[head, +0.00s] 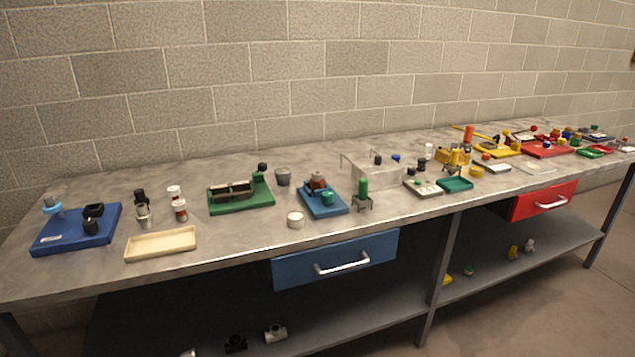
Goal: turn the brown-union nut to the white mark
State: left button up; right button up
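A small brown fitting (318,180) stands on a blue board (323,209) near the middle of the bench, beside a green part (327,198). It looks like the brown union, but its nut and any white mark are too small to make out. Neither of my grippers is in the head view.
The long grey bench (245,237) holds many small parts. A green board (240,203), a cream tray (161,244) and another blue board (76,230) lie to the left. A white cap (295,219) and a green-topped stand (363,191) flank the middle board. A blue drawer (335,259) is below.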

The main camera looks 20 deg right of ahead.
aim_at(316, 176)
jog(key=i+l, duration=0.15)
jog(key=i, duration=0.35)
jog(key=i+l, duration=0.15)
jog(key=i, duration=0.4)
jog(key=i+z, duration=0.15)
jog(key=z, duration=1.35)
